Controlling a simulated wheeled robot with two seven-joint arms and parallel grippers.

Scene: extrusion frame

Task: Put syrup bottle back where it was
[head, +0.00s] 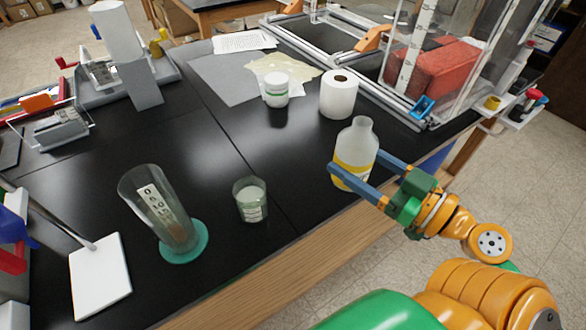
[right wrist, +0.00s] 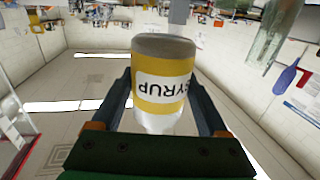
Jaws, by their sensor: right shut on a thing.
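The syrup bottle (head: 356,150) is a translucent white bottle with a yellow band, at the right front edge of the black table in the head view. My right gripper (head: 352,178) is shut on it, one blue finger on each side of its lower body. The bottle looks upright. In the right wrist view the bottle (right wrist: 163,85) sits between the fingers, with "SYRUP" on its label upside down. I cannot tell whether its base touches the table. My left gripper is not in view.
A white roll (head: 338,94) and a white jar (head: 275,89) stand behind the bottle. A clear-walled tank (head: 440,60) is at the back right. The table between beaker and roll is clear.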

